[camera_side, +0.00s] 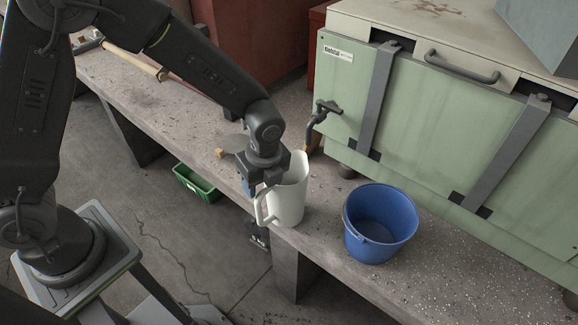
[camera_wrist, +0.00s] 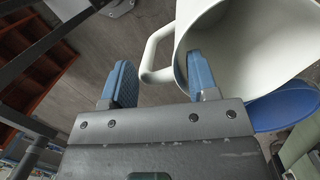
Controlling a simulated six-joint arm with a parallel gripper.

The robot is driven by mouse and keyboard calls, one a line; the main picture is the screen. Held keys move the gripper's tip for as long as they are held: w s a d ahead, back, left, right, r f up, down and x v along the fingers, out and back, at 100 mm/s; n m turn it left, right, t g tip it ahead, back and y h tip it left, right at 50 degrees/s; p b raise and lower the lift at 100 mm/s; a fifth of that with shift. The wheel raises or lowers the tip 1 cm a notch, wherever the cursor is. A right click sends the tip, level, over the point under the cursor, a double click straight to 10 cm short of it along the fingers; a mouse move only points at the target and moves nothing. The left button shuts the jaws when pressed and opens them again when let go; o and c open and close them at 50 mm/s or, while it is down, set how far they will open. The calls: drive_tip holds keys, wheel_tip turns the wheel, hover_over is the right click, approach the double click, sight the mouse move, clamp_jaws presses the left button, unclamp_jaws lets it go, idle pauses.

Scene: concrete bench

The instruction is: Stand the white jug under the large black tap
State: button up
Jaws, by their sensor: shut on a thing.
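The white jug (camera_side: 290,197) is upright at the front edge of the bench in the side view, its handle toward the left. I cannot tell whether its base touches the bench. My gripper (camera_side: 258,188) is shut on the jug at its handle side. In the wrist view the jug's mouth (camera_wrist: 250,50) fills the upper right, and the handle shows between the blue fingers of my gripper (camera_wrist: 160,85). The black tap (camera_side: 318,120) sticks out from the left end of the green cabinet, behind and above the jug, and the jug is not below its spout.
A blue bucket (camera_side: 381,222) stands on the bench (camera_side: 330,245) right of the jug. The green cabinet (camera_side: 420,130) fills the back right. A hammer (camera_side: 135,60) lies at the bench's far left. A green crate (camera_side: 195,184) is on the floor.

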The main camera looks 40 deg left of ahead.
drive_tip(key=w+f, duration=0.1)
drive_tip(key=w, duration=0.7)
drive_tip(key=shift+w+f, duration=0.25)
drive_tip(key=shift+w, duration=0.05)
drive_tip(key=shift+f, duration=0.2)
drive_tip(key=o, duration=1.2)
drive_tip(key=shift+o, duration=0.2)
wheel_tip(320, 180, up, 12)
drive_tip(key=d, duration=0.1)
drive_tip(key=shift+d+r, duration=0.2)
drive_tip(key=shift+d, duration=0.05)
